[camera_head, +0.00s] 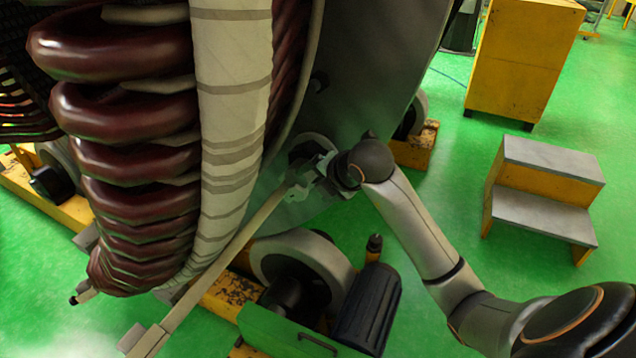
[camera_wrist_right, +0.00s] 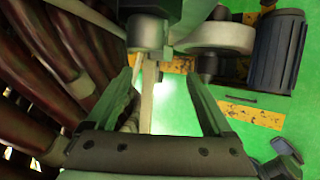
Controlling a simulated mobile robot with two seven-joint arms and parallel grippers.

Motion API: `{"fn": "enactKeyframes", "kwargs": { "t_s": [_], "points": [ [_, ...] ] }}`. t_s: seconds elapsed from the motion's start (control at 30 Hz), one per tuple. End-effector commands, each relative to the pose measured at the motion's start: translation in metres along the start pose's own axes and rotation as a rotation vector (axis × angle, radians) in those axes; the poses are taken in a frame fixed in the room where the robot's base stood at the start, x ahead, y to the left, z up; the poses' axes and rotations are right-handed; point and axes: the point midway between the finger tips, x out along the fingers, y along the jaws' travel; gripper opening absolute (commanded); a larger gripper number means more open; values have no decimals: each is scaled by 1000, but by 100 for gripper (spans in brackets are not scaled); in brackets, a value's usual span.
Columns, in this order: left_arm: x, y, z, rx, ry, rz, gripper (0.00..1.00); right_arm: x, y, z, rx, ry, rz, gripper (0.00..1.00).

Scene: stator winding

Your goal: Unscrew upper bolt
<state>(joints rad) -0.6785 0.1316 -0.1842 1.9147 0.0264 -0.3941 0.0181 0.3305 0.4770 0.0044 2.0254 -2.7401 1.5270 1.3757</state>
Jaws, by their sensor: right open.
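My right gripper (camera_head: 303,181) is beside the lower part of the stator's grey end plate (camera_head: 375,60), close to the upper end of a long pale bar (camera_head: 225,255). In the right wrist view its two fingers (camera_wrist_right: 162,92) are spread apart, with the bar (camera_wrist_right: 147,105) running between or behind them; I cannot tell whether they touch it. A grey cylindrical part (camera_wrist_right: 145,32) is just beyond the fingertips; I cannot tell if it is a bolt. My left gripper is not in view.
Dark red coils (camera_head: 130,140) and a pale wrapped ring (camera_head: 230,90) fill the left. A grey roller (camera_head: 300,262) and a dark motor (camera_head: 368,308) are below the gripper. Steps (camera_head: 545,215) and a yellow cabinet (camera_head: 522,60) stand right, with clear green floor around.

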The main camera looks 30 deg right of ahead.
Motion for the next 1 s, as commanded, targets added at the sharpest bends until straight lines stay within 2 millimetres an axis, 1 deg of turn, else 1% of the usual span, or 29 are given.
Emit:
{"fn": "enactKeyframes", "kwargs": {
  "t_s": [0.03,0.17,0.47,0.57,0.67,0.77,0.8,0.9,1.0],
  "points": [
    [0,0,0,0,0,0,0,-4,0,0,-1,-1,1,86],
    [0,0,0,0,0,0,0,-9,0,0,0,0,0,86],
    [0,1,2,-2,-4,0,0,-9,0,-1,-1,3,1,86],
    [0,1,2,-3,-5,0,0,-6,0,-12,-16,43,18,86],
    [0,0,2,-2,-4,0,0,1,1,-43,-48,151,68,86],
    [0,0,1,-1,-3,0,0,5,3,-88,-74,312,160,86],
    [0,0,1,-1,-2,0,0,4,4,-107,-77,380,204,86],
    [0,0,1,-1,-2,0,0,-4,9,-150,-55,536,324,86],
    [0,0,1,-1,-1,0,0,-17,14,-182,5,664,445,86]
  ]
}}
